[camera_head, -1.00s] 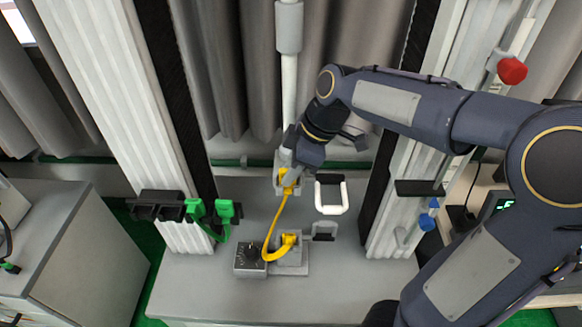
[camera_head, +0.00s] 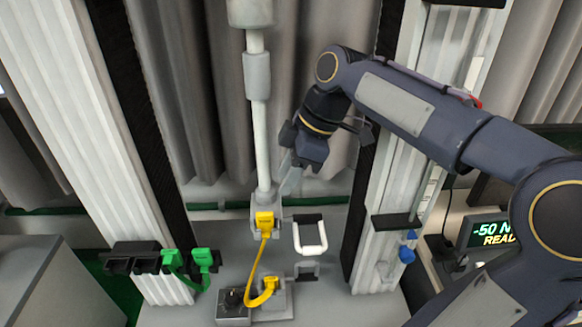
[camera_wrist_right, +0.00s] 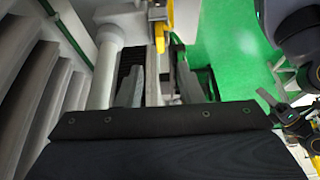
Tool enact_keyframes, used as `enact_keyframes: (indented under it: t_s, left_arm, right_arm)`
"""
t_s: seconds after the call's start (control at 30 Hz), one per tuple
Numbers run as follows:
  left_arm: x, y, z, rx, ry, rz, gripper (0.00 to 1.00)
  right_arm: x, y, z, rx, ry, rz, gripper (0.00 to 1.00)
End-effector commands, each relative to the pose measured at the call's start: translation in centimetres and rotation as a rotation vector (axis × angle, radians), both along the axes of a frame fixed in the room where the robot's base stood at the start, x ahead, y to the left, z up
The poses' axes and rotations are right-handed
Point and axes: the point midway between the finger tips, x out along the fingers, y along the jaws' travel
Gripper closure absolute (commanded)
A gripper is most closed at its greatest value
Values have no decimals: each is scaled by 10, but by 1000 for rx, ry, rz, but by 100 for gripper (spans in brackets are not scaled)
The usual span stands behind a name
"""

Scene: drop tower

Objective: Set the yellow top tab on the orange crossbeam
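A yellow tab-like plug (camera_head: 264,221) sits at the grey block at the lower end of the white vertical rod. A yellow strap or cable (camera_head: 256,262) runs from it down to a second yellow piece (camera_head: 270,284) on a grey base. My right gripper (camera_head: 290,182) is above and right of the upper plug, apart from it. In the right wrist view its two grey fingers (camera_wrist_right: 158,86) stand apart with nothing between them, and a yellow piece (camera_wrist_right: 163,24) lies beyond them. No clearly orange crossbeam can be made out.
A white handle frame (camera_head: 310,236) stands right of the rod. Green plugs (camera_head: 190,262) hang at a black bracket on the left. A black dial box (camera_head: 232,304) is beside the lower yellow piece. Pale columns flank both sides; a lit display (camera_head: 490,233) is at right.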

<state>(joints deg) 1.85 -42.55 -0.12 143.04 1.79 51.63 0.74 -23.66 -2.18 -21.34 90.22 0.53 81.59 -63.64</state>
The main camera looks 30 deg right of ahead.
Motion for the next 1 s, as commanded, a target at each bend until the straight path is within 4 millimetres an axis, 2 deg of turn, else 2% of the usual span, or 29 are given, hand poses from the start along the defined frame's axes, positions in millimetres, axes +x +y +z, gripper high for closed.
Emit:
enact_keyframes:
  t_s: [0.2,0.27,0.37,0.47,0.6,0.7,0.83,1.0]
  left_arm:
    - [0,0,0,0,0,0,64]
    - [0,0,0,0,0,0,64]
    - [0,0,0,0,0,0,64]
    - [0,0,0,0,0,0,64]
    - [0,0,0,0,0,0,64]
    - [0,0,0,0,0,0,64]
    - [0,0,0,0,0,0,64]
    - [0,0,0,0,0,0,64]
  right_arm:
    - [-3,-6,13,0,0,-1,67]
    - [-4,-6,13,3,2,-9,67]
    - [-17,-8,5,35,14,-85,67]
    - [-46,-8,-13,105,45,-269,67]
    - [-96,4,-52,221,96,-618,67]
    - [-126,16,-82,289,125,-846,67]
    - [-151,27,-114,349,147,-1061,67]
    - [-162,32,-131,380,159,-1170,67]
